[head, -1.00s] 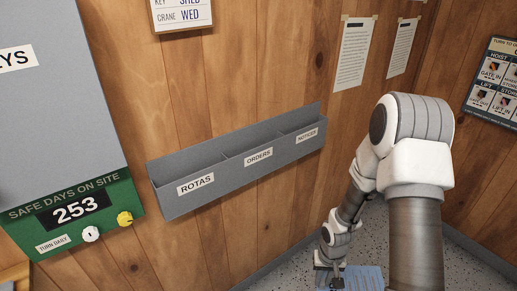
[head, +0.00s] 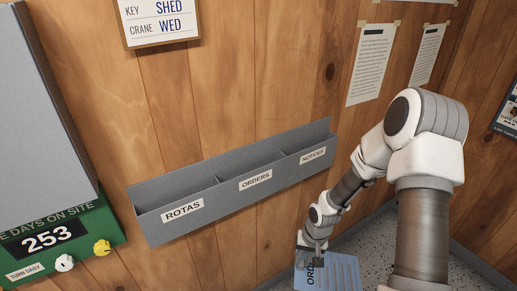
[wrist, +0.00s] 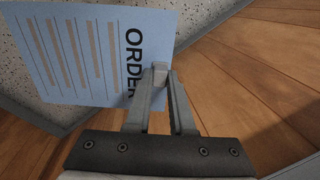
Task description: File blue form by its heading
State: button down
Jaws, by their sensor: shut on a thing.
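The blue form (head: 342,275) is in my gripper (head: 313,252), low at the bottom of the head view, below the right part of the wall rack. In the wrist view the blue form (wrist: 85,55) shows printed lines and a heading that reads "ORDER", its end hidden by the fingers. My gripper (wrist: 158,78) is shut on the form's heading edge. The grey wall rack (head: 238,190) has three pockets labelled ROTAS (head: 183,210), ORDERS (head: 255,180) and NOTICES (head: 312,156). The form is apart from the rack. The pockets look empty.
A green days counter (head: 62,243) with white and yellow knobs and a grey cabinet (head: 40,110) are at the left. A key and crane board (head: 158,22) hangs above the rack. Papers (head: 371,62) are taped at the right. The wall in front of the rack is clear.

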jog(key=w+a+r+m+t+y+p, duration=0.2)
jog(key=w+a+r+m+t+p, duration=0.1)
jog(key=r, duration=1.1)
jog(key=w+a+r+m+t+y+p, duration=0.3)
jog(key=w+a+r+t+p, duration=0.2)
jog(key=r, duration=0.9)
jog(key=w+a+r+m+t+y+p, duration=0.3)
jog(key=w+a+r+t, duration=0.3)
jog(key=r, duration=0.8)
jog(key=shift+a+m+t+p, duration=0.4)
jog(key=shift+a+m+p, duration=0.1)
jog(key=shift+a+p, duration=0.35)
jog(key=shift+w+a+b, duration=0.3)
jog(key=shift+w+b, duration=0.05)
jog(key=shift+w, duration=0.1)
jog(key=shift+f+b, duration=1.55)
jog(key=shift+b, duration=0.1)
